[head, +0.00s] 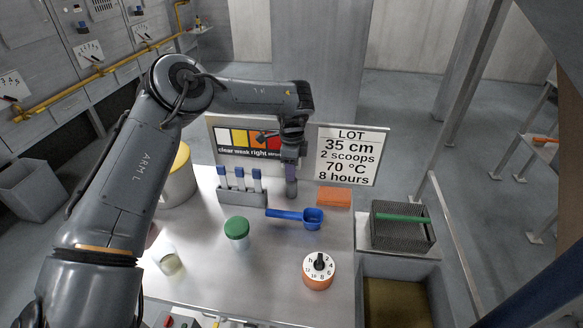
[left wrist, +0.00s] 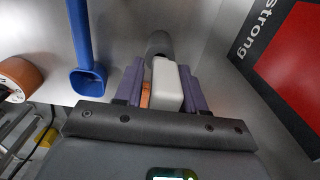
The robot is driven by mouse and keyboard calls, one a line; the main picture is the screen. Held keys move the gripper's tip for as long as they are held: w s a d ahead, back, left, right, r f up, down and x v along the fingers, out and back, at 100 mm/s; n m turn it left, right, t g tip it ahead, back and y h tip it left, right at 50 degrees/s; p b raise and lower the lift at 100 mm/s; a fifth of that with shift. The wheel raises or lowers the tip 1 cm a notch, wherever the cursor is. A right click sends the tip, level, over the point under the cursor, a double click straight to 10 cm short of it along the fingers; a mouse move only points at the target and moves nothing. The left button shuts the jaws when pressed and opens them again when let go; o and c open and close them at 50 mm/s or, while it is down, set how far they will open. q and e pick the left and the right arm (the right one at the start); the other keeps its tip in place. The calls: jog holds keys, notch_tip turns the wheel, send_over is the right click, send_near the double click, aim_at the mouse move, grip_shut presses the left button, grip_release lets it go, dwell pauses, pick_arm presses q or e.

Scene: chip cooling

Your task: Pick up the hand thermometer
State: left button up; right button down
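My left gripper (head: 291,170) points down at the back of the steel table, in front of the colour chart. In the left wrist view its purple fingers (left wrist: 160,85) stand on either side of a white body with a grey rounded end and a small orange part, which looks like the hand thermometer (left wrist: 167,84). The fingers are close to its sides; I cannot tell whether both press on it. In the head view the thermometer's grey end (head: 291,188) shows below the fingers, and the gripper hides the rest. My right gripper is not in view.
Near the gripper are a blue scoop (head: 312,218), an orange block (head: 335,197) and a rack of blue-capped tubes (head: 240,197). A green-lidded jar (head: 237,231), an orange timer (head: 319,271) and a mesh basket (head: 402,236) stand further off. The lot sign (head: 348,155) is behind.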

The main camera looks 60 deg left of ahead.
pick_arm(q)
grip_shut()
jog(key=shift+r, duration=0.1)
